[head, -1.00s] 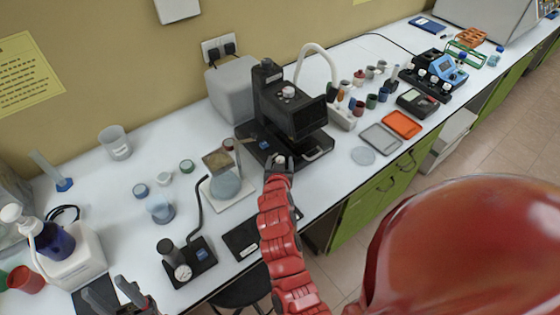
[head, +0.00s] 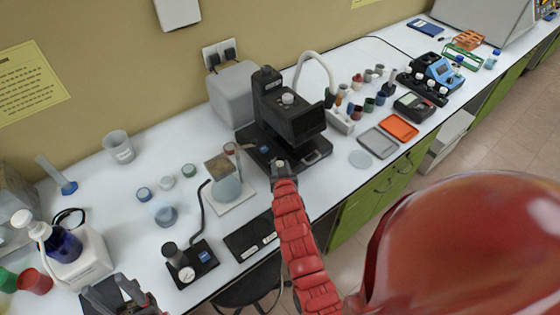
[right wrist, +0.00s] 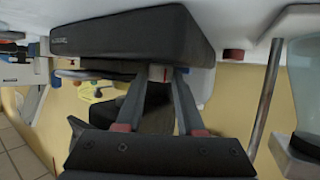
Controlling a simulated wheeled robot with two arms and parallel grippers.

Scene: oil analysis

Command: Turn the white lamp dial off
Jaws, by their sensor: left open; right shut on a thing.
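The black instrument (head: 285,112) stands on the bench against the wall, with a dark base and a white knob (head: 288,98) on its upper body. My right gripper (head: 280,166) is at the front left of its base. In the right wrist view my right gripper (right wrist: 160,76) is shut on a small pale piece (right wrist: 157,72), which looks like the white lamp dial, just beside the dark body (right wrist: 130,35). The fingers hide most of the dial, so its setting cannot be read. My left gripper (head: 118,292) is open and empty at the lower left, above the bench's front edge.
A glass flask on a pale plate (head: 232,197) stands close left of the instrument. A small black gauge device (head: 190,264) and a dark flat pad (head: 252,240) lie nearer the front edge. Several small jars (head: 358,98) and an orange tray (head: 399,127) are to the right.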

